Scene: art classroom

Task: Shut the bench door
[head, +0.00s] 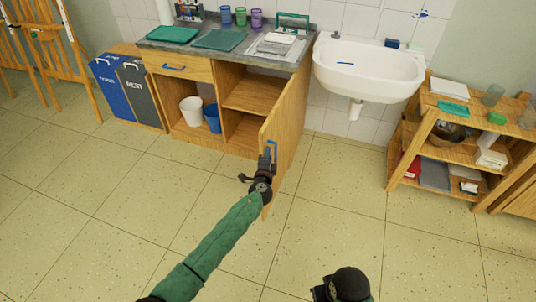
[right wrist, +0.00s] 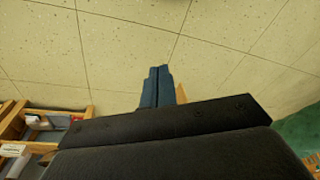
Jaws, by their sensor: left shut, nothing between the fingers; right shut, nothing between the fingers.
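The wooden bench (head: 190,85) stands against the wall, with its open front facing me. Its door (head: 289,118) stands wide open at the right end, swung out into the room. A blue handle (head: 273,150) is on the door near its free edge. My left gripper (head: 268,160) is shut and empty, right at the handle and the door's edge; I cannot tell whether it touches. It hides the lower part of the handle. My right gripper shows in the right wrist view (right wrist: 157,85), shut and empty over bare floor, away from the door.
A white bucket (head: 191,111) and a blue bucket (head: 212,118) stand inside the bench. Blue and grey bins (head: 112,88) are at its left. A sink (head: 367,70) and a wooden shelf unit (head: 422,140) are to the right. The floor before the bench is clear.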

